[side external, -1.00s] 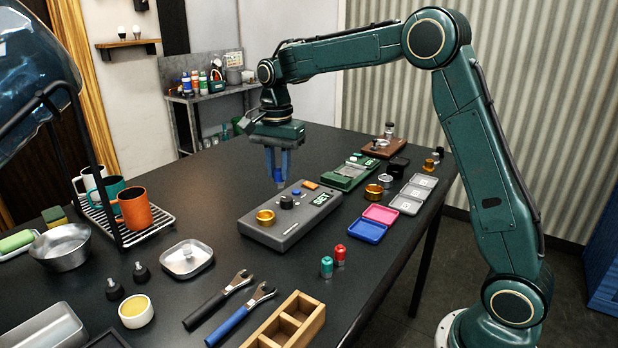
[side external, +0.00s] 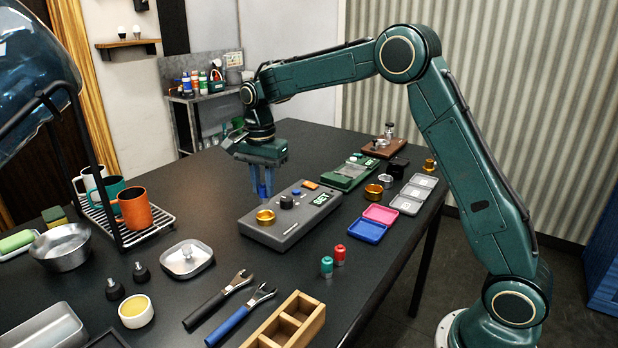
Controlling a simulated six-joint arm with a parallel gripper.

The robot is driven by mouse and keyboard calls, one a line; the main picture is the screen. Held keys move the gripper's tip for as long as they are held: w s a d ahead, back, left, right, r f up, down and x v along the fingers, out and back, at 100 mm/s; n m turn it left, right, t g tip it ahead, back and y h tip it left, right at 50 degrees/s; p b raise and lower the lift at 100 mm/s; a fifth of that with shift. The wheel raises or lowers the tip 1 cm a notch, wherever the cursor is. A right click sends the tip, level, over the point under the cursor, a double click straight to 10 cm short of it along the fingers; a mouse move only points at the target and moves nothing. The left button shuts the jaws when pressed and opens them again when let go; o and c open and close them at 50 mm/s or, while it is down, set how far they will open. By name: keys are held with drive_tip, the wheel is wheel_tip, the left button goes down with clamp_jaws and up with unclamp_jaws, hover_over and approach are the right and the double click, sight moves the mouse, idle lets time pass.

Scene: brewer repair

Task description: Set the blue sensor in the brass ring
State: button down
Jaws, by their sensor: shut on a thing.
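My gripper (side external: 262,190) is shut, with the blue sensor (side external: 263,189) between its fingertips; the fingers are blue too, so the sensor's outline is hard to make out. A brass ring (side external: 265,216) stands on the left end of the grey unit (side external: 290,229). My gripper appears just above and behind this ring in the picture, and the sensor looks apart from it; the exact height gap cannot be told.
The grey unit also carries a black knob (side external: 287,201), a blue button and a lit display (side external: 322,198). A teal capsule (side external: 327,266) and a red capsule (side external: 339,254) stand in front.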

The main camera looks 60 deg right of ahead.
sight(264, 201)
drive_tip(key=shift+f, duration=1.25)
drive_tip(key=shift+f, duration=1.25)
idle(2.4)
drive_tip(key=c, duration=0.8)
unclamp_jaws()
drive_tip(key=shift+o, duration=0.2)
drive_tip(key=shift+r, duration=4.15)
